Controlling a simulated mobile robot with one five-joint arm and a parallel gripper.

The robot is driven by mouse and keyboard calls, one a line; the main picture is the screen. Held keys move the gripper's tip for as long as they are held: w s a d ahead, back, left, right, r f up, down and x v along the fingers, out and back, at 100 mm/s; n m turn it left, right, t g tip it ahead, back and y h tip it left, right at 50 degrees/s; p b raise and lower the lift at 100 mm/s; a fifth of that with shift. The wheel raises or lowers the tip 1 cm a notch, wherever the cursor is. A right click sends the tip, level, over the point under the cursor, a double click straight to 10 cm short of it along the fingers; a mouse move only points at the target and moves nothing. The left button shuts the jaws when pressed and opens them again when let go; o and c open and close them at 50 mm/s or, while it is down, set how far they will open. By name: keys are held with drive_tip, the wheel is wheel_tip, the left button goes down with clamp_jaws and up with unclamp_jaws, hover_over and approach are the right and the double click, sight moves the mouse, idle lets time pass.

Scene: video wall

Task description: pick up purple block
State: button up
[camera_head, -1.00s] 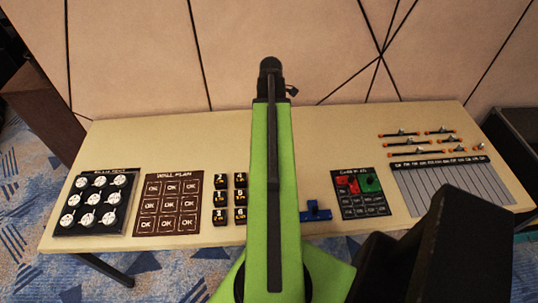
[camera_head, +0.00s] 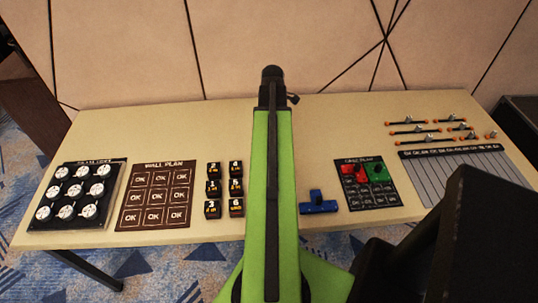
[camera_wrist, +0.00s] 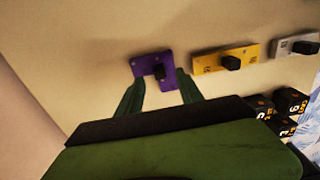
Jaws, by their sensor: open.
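My gripper (camera_wrist: 160,80) is open, with one green finger on each side of the block's near edge and nothing held. I cannot tell whether the fingers touch the block. In the head view the purple block is hidden behind my green arm, and so are the fingers.
To the right of the purple block lie a yellow block (camera_wrist: 212,63) and a pale grey block (camera_wrist: 290,46). Several black numbered cubes (camera_head: 213,188) sit left of my arm. A blue block (camera_head: 318,206) and a dark card with red and green pieces (camera_head: 366,198) lie right.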

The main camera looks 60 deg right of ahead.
drive_tip(key=f+b, duration=0.5)
drive_tip(key=shift+w+a+f, duration=0.15)
drive_tip(key=shift+w, duration=0.05)
clamp_jaws()
idle(1.2)
